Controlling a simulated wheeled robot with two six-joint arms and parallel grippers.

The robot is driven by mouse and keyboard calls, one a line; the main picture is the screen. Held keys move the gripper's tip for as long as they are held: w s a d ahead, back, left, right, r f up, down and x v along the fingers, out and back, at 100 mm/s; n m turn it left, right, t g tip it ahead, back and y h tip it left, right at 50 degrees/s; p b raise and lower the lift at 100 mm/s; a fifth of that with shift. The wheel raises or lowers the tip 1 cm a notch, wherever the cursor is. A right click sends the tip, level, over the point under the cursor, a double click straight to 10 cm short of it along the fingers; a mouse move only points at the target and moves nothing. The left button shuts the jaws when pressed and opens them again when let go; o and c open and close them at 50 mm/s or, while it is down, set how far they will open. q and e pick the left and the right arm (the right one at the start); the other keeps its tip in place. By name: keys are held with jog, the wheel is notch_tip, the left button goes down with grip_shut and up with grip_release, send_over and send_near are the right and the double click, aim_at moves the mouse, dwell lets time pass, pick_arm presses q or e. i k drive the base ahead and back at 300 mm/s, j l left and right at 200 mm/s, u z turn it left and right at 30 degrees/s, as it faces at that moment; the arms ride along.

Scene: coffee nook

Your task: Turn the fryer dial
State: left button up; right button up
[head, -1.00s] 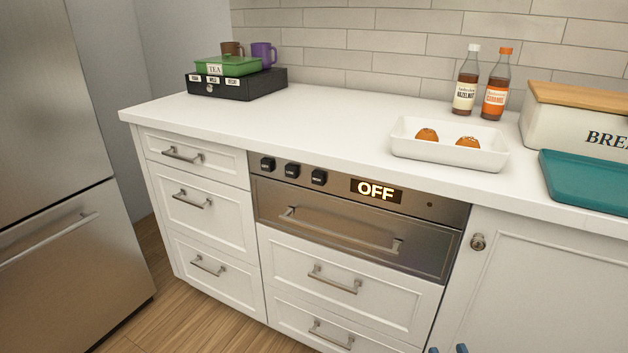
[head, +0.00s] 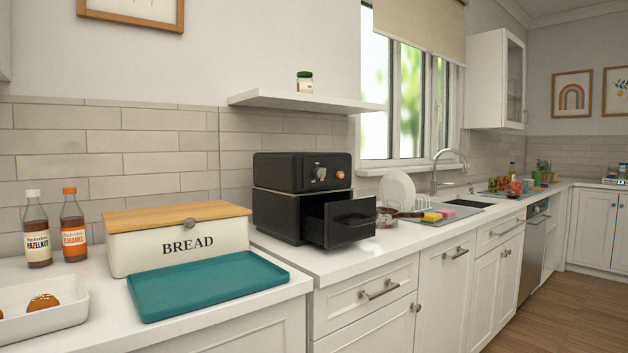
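The black air fryer (head: 276,212) stands on the counter in the middle of the head view, right of the bread box. Its upper front panel carries a grey dial (head: 319,173) and, to the right of it, a small orange-ringed knob or light (head: 340,175). Its drawer (head: 345,222) is pulled out toward the front, with the handle facing right. The dial's setting is too small to read. Neither of my grippers is in view.
A bread box (head: 178,243) with a wooden lid and a teal tray (head: 206,284) stand left of the fryer. Two syrup bottles (head: 73,226) and a white dish (head: 40,312) are further left. A plate rack (head: 398,190) and sink (head: 468,202) lie to the right.

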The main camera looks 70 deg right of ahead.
aim_at(319, 173)
jog(key=z, duration=2.2)
jog(key=i+l+z, duration=0.25)
jog(key=z, duration=0.25)
